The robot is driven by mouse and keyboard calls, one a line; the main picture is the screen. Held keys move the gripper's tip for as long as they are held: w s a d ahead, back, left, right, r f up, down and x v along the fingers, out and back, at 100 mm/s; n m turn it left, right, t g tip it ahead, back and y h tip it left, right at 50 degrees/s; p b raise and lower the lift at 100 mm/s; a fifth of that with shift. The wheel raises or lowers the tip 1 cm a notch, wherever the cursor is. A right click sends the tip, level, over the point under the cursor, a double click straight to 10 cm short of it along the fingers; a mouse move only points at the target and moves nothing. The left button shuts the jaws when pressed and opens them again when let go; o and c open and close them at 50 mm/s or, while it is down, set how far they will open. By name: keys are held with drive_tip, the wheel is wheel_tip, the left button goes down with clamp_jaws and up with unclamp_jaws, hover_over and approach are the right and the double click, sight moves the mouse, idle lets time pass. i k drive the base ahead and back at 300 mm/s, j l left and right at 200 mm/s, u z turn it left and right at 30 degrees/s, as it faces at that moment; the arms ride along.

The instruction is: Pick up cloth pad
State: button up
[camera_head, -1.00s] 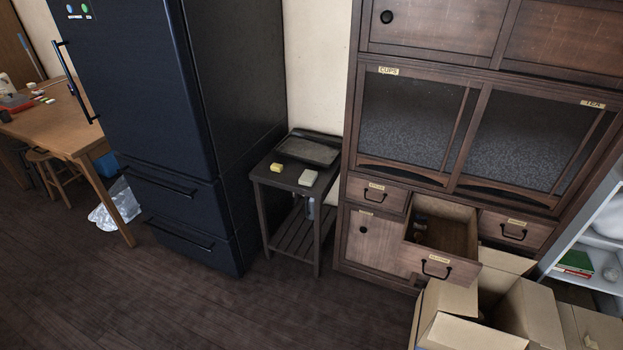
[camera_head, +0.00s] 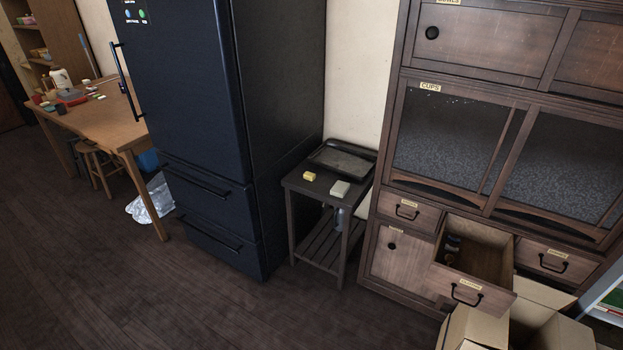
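On the small dark side table (camera_head: 319,190) between the fridge and the cabinet lie a small yellow block (camera_head: 309,176) and a pale grey-beige pad-like piece (camera_head: 340,188). The pale piece may be the cloth pad; it is too small to be sure. It lies flat near the table's front right edge, with the yellow piece to its left. A dark tray (camera_head: 344,158) rests behind both. My gripper is not in view.
A dark fridge (camera_head: 200,110) stands left of the side table. The cabinet (camera_head: 400,215) on the right has an open drawer (camera_head: 470,270) jutting out. Open cardboard boxes (camera_head: 520,325) stand below it. The wooden floor (camera_head: 130,290) in front is clear.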

sight(340, 189)
drive_tip(key=i+j, duration=0.2)
drive_tip(key=i, duration=0.35)
drive_tip(key=i+j, duration=0.2)
drive_tip(key=i, duration=0.3)
drive_tip(key=i+j, duration=0.2)
drive_tip(key=i, duration=0.35)
drive_tip(key=i+j, duration=0.2)
drive_tip(key=i, duration=0.3)
drive_tip(key=i+j, duration=0.2)
drive_tip(key=i, duration=0.35)
